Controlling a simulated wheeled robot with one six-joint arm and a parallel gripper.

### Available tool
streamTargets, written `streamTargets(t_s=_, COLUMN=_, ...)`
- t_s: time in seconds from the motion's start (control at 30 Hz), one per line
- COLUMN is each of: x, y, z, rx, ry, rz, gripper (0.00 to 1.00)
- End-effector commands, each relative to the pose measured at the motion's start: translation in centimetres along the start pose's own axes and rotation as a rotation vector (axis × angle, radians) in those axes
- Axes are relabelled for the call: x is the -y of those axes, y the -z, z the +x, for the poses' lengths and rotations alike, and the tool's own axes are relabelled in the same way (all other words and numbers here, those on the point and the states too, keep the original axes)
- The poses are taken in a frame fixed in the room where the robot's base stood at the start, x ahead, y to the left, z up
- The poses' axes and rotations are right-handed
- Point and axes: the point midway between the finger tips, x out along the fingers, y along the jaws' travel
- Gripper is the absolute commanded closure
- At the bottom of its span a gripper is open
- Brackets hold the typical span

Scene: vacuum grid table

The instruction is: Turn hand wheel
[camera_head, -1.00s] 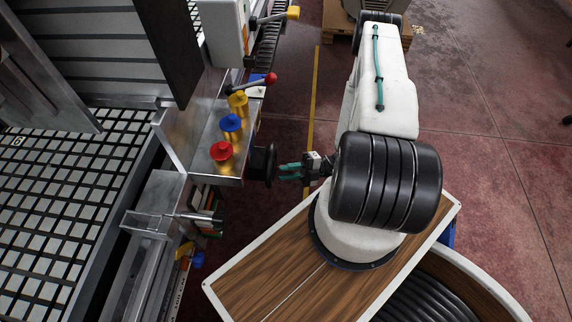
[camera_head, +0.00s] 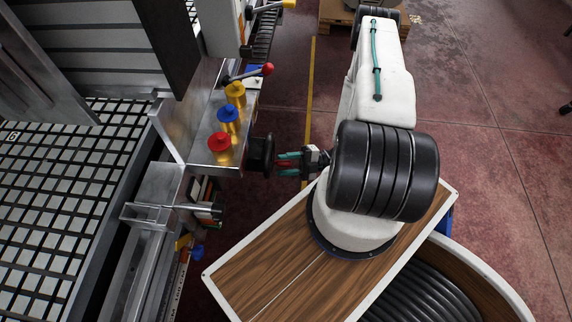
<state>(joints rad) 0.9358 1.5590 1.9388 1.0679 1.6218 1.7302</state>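The black hand wheel (camera_head: 261,155) is mounted on the right side of the metal machine panel, seen nearly edge-on. My gripper (camera_head: 281,163) is just to the right of the wheel with its fingers pointing left at it. The fingers are teal on the outside, with red showing between them. They look spread apart, and I see nothing held between them. A small gap seems to lie between the fingertips and the wheel. The wheel's far face and any handle on it are hidden.
Red (camera_head: 219,142), blue (camera_head: 228,114) and yellow (camera_head: 236,92) knobs stand on the panel above the wheel. A red-tipped lever (camera_head: 267,69) is behind them. A metal rod (camera_head: 195,207) sits below left. The grid table (camera_head: 60,190) is at left. Open floor lies behind my gripper.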

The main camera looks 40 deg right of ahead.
Motion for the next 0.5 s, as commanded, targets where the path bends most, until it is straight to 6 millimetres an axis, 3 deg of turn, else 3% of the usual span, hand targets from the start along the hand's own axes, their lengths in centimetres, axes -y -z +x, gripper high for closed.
streamTargets(t_s=0.27, x=0.0, y=0.1, z=-0.6, rx=-0.002, ry=-0.003, rz=0.0, gripper=0.56)
streamTargets(t_s=0.5, x=0.0, y=0.0, z=-4.6, rx=0.002, ry=-0.003, rz=-0.002, gripper=0.56)
